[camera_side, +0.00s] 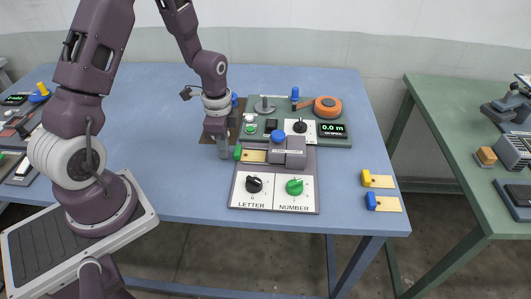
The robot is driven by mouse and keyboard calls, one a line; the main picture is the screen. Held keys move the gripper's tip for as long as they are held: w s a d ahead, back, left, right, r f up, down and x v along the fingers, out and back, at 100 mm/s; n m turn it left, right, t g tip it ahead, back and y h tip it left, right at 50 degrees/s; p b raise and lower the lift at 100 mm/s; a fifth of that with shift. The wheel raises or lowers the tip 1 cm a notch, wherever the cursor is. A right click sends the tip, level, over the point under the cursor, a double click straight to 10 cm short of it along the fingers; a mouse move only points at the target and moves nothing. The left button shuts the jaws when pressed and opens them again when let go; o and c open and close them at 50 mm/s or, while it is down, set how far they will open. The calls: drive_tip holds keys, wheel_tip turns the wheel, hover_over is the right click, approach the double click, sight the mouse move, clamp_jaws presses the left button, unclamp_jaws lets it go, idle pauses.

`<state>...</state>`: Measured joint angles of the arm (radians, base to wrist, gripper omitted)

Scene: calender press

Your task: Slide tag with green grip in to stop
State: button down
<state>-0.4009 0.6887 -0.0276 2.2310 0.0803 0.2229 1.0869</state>
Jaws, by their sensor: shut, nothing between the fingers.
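The tag with the green grip (238,152) lies in the slot at the left side of the grey press unit (291,150). Its pale yellow plate (255,156) shows between the green grip and the press body. My gripper (224,154) is shut and empty, pointing down just left of the green grip. Whether its fingers touch the grip I cannot tell. How much of the tag is inside the press is hidden by the press body.
Letter (254,184) and number (295,187) dials sit in front of the press. A green-based device with an orange disc (328,107) stands behind. A yellow-grip tag (378,180) and a blue-grip tag (384,202) lie at right. The blue table (160,160) is clear at left.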

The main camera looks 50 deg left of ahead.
sight(255, 156)
drive_tip(key=shift+w+d, duration=1.85)
drive_tip(key=shift+d, duration=0.05)
drive_tip(key=shift+w+d, duration=0.2)
drive_tip(key=shift+d, duration=0.05)
drive_tip(key=shift+w+d, duration=0.75)
drive_tip(key=shift+r, duration=0.1)
drive_tip(key=r, duration=0.5)
drive_tip(key=shift+s+a, duration=0.2)
drive_tip(key=shift+a, duration=0.2)
drive_tip(key=shift+s+a+r, duration=0.2)
drive_tip(key=shift+s+r, duration=0.1)
drive_tip(key=shift+r, duration=0.15)
